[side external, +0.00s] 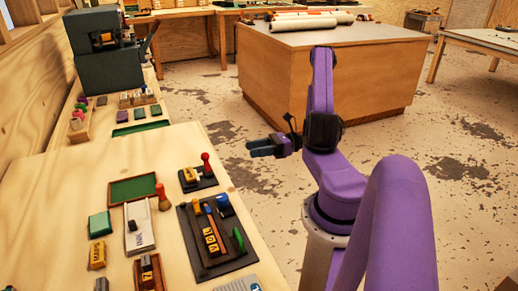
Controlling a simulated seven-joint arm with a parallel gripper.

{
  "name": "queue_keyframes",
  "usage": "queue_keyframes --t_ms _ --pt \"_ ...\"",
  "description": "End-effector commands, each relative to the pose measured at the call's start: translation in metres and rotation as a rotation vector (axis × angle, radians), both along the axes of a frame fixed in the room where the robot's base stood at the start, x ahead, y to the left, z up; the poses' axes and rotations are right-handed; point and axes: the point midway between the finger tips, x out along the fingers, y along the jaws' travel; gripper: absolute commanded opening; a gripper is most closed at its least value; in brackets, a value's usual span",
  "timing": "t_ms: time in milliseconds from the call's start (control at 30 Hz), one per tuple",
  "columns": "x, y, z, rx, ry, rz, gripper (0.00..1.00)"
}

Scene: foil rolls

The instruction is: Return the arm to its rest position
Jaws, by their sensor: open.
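My gripper (266,146) is in the side external view, at the end of my purple arm. It points left and hangs over the floor gap just past the right edge of the wooden bench (60,190). Its dark fingers are open and nothing shows between them. It is apart from the bench and from the things on it. Several foil rolls (290,24) seem to lie on the far wooden island.
The bench carries a dark tray (216,238) with small blocks, a green-lined tray (132,190), a red-topped stamp (206,165) and a grey-green press (104,60). The wooden island (340,75) stands behind my arm. Worn floor (450,160) is clear at right.

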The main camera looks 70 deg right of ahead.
Motion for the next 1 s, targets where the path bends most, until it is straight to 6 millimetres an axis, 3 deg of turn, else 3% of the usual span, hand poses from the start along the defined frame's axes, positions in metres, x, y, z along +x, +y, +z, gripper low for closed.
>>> queue_keyframes --t_ms 433,567,667,800,1000 --pt "-0.007 -0.004 0.0 0.0 0.001 0.001 0.53" --pt "-0.004 0.003 0.003 -0.022 0.0 0.055 0.53" --pt "0.002 0.022 0.01 -0.07 -0.006 0.181 0.53" --pt "0.007 0.061 0.023 -0.176 -0.025 0.45 0.53" --pt "-0.001 0.114 0.039 -0.345 -0.082 0.847 0.53"
